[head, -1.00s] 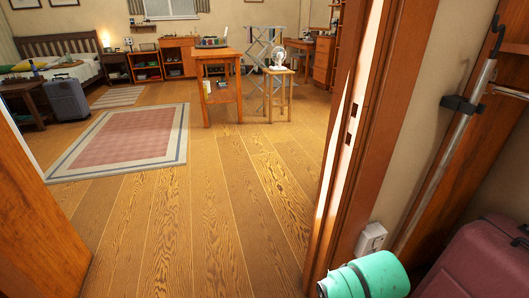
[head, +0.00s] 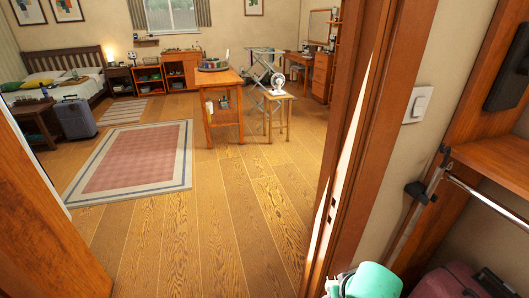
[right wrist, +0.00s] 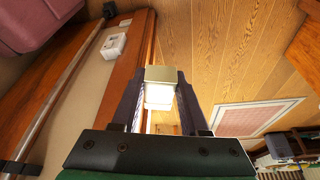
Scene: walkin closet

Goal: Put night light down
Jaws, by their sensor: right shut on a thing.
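The night light (right wrist: 159,96) is a small pale piece with a white body and a beige end, seen in the right wrist view. My right gripper (right wrist: 160,88) is shut on it, with one dark finger on each side. It is held in the air above the wooden floor. In the head view only a teal part of my right arm shows at the bottom edge; the gripper and the night light are out of that picture. My left gripper is in neither current view.
A wooden door frame (head: 345,150) stands right of the doorway, with a light switch (head: 417,104) beyond it. A suitcase (head: 450,283) is at lower right. Past the open floor (head: 215,220) are a rug (head: 135,160), a wooden table (head: 222,80) and a stool with a fan (head: 277,97).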

